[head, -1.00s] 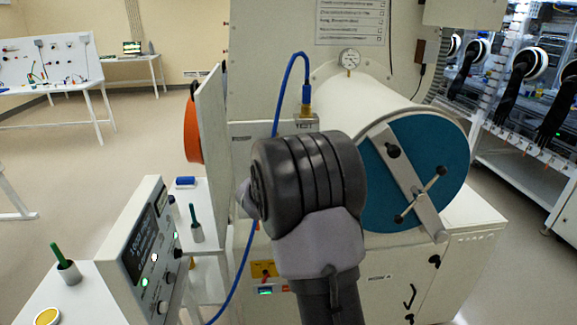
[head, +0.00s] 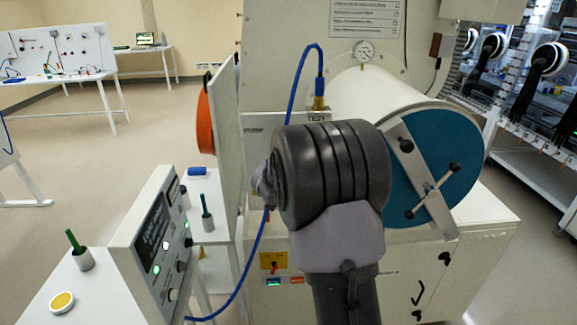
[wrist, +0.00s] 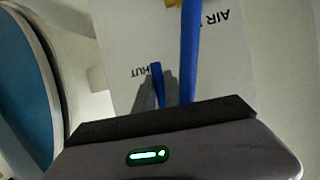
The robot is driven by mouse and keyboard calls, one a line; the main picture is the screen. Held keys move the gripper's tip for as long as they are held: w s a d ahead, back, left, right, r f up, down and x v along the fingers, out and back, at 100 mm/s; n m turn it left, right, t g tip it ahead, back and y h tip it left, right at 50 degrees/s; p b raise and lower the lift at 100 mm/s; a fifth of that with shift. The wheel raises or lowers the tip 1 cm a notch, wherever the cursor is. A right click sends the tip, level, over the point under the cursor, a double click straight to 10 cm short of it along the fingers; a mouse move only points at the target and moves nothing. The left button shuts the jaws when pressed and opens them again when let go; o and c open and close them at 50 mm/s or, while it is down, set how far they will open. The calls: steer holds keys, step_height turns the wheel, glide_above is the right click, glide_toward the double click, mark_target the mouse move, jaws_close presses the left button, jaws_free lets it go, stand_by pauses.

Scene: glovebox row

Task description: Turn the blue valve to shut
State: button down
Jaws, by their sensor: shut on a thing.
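In the wrist view a blue valve handle (wrist: 157,73) stands out narrowly in front of a pale panel (wrist: 125,50). The panel's upside-down lettering reads "AIR" and, partly covered, what looks like "SHUT". My gripper (wrist: 150,95) is shut on the blue handle, with grey fingers around its lower part. Which way the handle points on its plate cannot be told. In the head view my own dark wrist hides the gripper and the valve.
A blue hose (head: 297,85) runs from a brass fitting beside the "TEST" label down past my wrist. It also passes close right of the handle in the wrist view (wrist: 188,50). A teal round door (head: 462,150) is at right. A control box (head: 150,240) stands at left.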

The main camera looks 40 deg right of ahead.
steer(key=c, duration=1.4)
jaws_free()
steer(key=shift+c, duration=0.2)
steer(key=p+v, duration=0.3)
steer(key=v, duration=1.4)
steer(key=shift+s+p, duration=0.25)
steer(key=shift+p, duration=0.1)
steer(key=shift+a, duration=0.1)
